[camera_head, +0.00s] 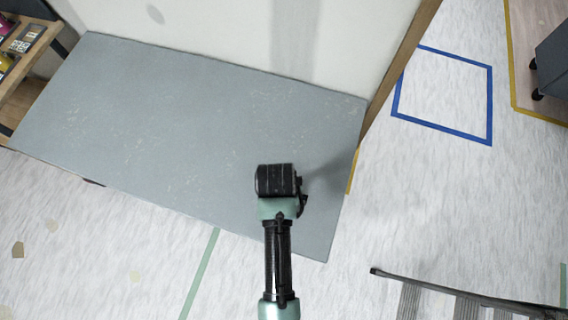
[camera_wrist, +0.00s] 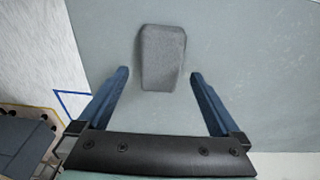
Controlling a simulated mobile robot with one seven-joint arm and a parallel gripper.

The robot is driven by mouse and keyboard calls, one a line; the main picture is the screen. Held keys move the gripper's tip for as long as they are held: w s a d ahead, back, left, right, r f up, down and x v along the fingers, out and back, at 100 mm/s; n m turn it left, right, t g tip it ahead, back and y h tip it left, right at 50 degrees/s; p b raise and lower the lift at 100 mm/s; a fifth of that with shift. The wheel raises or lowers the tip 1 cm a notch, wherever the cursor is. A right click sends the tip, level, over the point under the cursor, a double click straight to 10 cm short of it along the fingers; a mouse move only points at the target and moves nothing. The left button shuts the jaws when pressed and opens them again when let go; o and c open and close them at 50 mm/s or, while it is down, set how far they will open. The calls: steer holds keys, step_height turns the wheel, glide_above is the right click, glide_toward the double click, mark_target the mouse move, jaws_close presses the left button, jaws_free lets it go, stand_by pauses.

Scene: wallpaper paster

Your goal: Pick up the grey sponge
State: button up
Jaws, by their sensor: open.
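The grey sponge (camera_wrist: 162,57) is a rounded block, seen in the wrist view at the top middle. It lies on the grey-blue tabletop (camera_wrist: 230,40). My gripper (camera_wrist: 159,74) is open, with one blue finger on each side of the sponge's lower end in the picture. The fingers appear apart from the sponge, and nothing is between them but the sponge's near part. How high the fingertips are above the tabletop I cannot tell. In the head view my gripper (camera_head: 277,170) is over the right part of the tabletop (camera_head: 180,110), and the sponge is hidden beneath my arm.
A pale wall (camera_head: 240,35) stands along the table's far side, with a wooden post (camera_head: 398,70) at its right end. A wooden shelf (camera_head: 30,65) with containers is at the far left. A ladder-like object (camera_head: 465,300) lies at the lower right. The tabletop left of my arm is clear.

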steer(key=shift+w+d+f, duration=0.1)
steer(key=shift+w+f, duration=0.2)
steer(key=shift+f, duration=0.8)
steer(key=shift+w+f, duration=0.25)
steer(key=shift+f, duration=0.9)
steer(key=shift+w+d+f, duration=0.1)
steer(key=shift+w+f, duration=0.2)
steer(key=shift+f, duration=0.8)
steer(key=shift+c, duration=0.2)
steer(key=c, duration=1.1)
steer(key=shift+r, duration=0.1)
step_height(320, 180, up, 10)
steer(key=shift+f, duration=0.1)
